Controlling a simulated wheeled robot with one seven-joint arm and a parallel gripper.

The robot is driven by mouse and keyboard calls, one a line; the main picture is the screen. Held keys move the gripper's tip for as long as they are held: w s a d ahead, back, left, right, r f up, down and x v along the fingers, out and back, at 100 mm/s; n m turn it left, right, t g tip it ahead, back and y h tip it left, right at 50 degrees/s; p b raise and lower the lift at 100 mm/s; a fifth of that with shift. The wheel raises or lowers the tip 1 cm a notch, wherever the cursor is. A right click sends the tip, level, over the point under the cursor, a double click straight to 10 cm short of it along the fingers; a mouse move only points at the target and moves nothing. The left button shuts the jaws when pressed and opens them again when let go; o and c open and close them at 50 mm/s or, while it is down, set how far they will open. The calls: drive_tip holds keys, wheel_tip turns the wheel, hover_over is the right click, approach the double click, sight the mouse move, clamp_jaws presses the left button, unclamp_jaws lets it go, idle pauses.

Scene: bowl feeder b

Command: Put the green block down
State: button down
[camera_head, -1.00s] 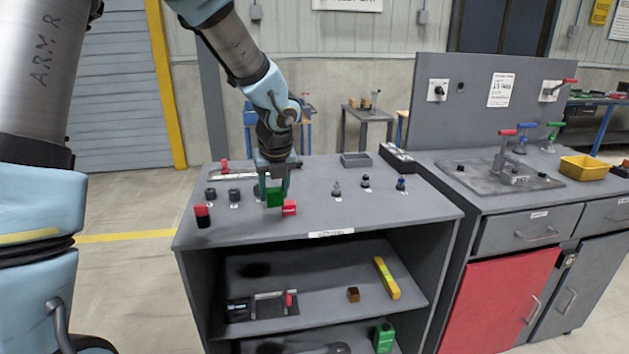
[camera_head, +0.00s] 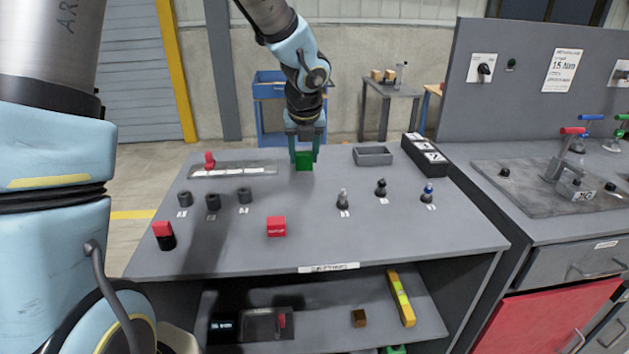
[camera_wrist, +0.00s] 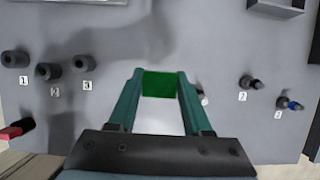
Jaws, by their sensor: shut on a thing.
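The green block (camera_head: 304,161) is between the two teal fingers of my gripper (camera_head: 305,158), near the back of the grey table (camera_head: 330,245). My gripper is shut on it. In the wrist view the green block (camera_wrist: 160,84) shows between the fingertips (camera_wrist: 158,80), with grey tabletop around it. I cannot tell for sure whether its underside touches the table.
A red block (camera_head: 276,227) sits nearer the front. Three dark cylinders (camera_head: 213,201) stand left, three small knobbed parts (camera_head: 381,188) right. A grey tray (camera_head: 373,156) and a black labelled box (camera_head: 425,155) are back right. A red-handled fixture (camera_head: 210,163) is back left. The table's middle is clear.

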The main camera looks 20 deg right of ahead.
wheel_tip(320, 180, down, 9)
drive_tip(key=shift+r+b, duration=0.1)
drive_tip(key=shift+b, duration=0.6)
drive_tip(key=shift+f, duration=0.2)
drive_tip(key=shift+c, duration=1.7)
unclamp_jaws()
